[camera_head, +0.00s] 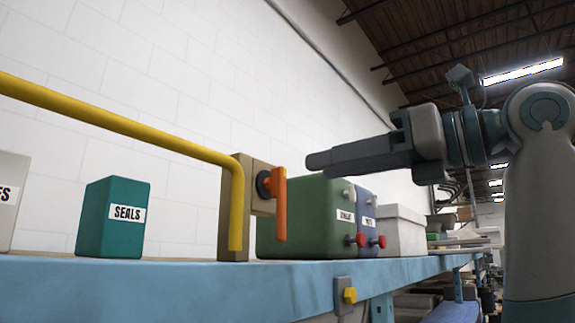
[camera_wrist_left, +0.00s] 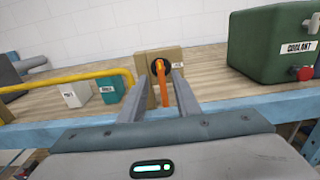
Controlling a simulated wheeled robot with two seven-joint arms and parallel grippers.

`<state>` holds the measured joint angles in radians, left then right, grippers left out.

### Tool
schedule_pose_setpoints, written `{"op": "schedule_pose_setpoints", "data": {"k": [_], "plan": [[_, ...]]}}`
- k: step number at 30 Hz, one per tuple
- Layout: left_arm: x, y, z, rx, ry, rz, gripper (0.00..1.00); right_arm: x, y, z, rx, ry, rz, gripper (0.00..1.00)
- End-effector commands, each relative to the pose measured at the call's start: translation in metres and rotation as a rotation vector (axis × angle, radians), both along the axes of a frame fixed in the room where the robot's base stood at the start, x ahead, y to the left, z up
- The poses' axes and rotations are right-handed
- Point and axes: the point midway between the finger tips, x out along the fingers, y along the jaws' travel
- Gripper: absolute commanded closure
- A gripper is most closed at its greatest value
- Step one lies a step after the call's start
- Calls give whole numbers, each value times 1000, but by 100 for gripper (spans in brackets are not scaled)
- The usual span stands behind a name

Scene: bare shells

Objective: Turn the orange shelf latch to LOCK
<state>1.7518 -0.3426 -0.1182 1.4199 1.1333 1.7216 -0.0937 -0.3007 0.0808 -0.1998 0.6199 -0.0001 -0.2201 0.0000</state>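The orange latch (camera_head: 279,205) hangs straight down from a black round pivot on a tan block (camera_head: 263,178) at the shelf's front. It also shows in the left wrist view (camera_wrist_left: 162,85), pointing down. No LOCK lettering is readable. My left gripper (camera_head: 315,161) is in the head view, to the right of and above the latch in the picture, apart from it. In the left wrist view its two fingers (camera_wrist_left: 162,78) are spread, with the latch appearing between them; nothing is held. My right gripper is not in view.
A yellow rail (camera_head: 130,125) bends down just left of the latch. On the blue-edged shelf (camera_head: 150,290) stand a teal SEALS box (camera_head: 105,225) and a green COOLANT container (camera_head: 308,215) with red knobs. A yellow knob (camera_head: 350,295) sits on the shelf front.

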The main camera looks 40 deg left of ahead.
Motion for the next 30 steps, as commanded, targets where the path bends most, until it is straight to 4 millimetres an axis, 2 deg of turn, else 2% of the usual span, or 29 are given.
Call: {"op": "schedule_pose_setpoints", "data": {"k": [1,6,13,19,28,29,30], "plan": [[-1,11,3,-3,0,2,70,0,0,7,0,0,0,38],[-4,41,3,-2,0,2,70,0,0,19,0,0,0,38],[-8,72,2,-1,0,1,70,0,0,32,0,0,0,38],[-9,83,1,0,2,1,70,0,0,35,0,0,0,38],[-9,85,0,0,1,0,70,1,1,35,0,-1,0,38],[-9,85,0,0,1,0,73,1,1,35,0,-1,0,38],[-9,85,0,0,1,0,82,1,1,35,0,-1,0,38]]}}
